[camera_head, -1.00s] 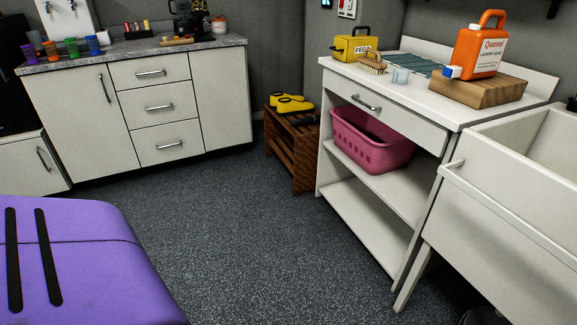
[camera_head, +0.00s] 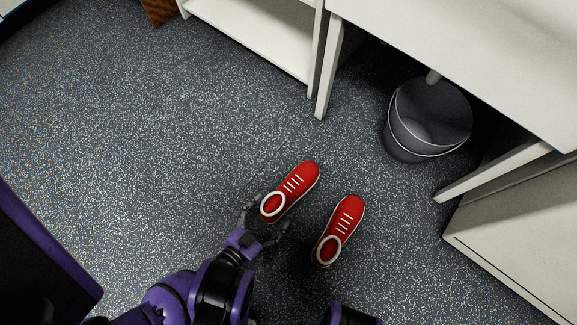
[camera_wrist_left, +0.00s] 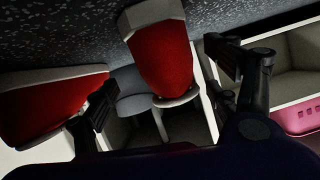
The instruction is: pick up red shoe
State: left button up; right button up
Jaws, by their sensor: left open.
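Two red shoes with white laces and white collars stand on the speckled floor in the head view. The left red shoe (camera_head: 294,186) points up and right, and the right red shoe (camera_head: 343,224) lies beside it. My left gripper (camera_head: 267,217) is open at the heel of the left shoe, with a finger to each side of it. In the left wrist view, that red shoe (camera_wrist_left: 162,58) shows between the spread fingers (camera_wrist_left: 165,75), with no clear contact. The other red shoe (camera_wrist_left: 48,108) is at the left, partly behind a finger. My right gripper is not in view.
White shelf legs (camera_head: 328,72) rise beyond the shoes. A dark, purple-edged object (camera_head: 45,245) is at the lower left. The floor left of the shoes is clear.

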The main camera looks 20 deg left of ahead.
aim_at(278, 205)
pick_arm(q)
jog(key=b+x, duration=0.3)
jog(key=x, duration=0.2)
jog(key=shift+f, duration=0.25)
jog(key=c, duration=1.6)
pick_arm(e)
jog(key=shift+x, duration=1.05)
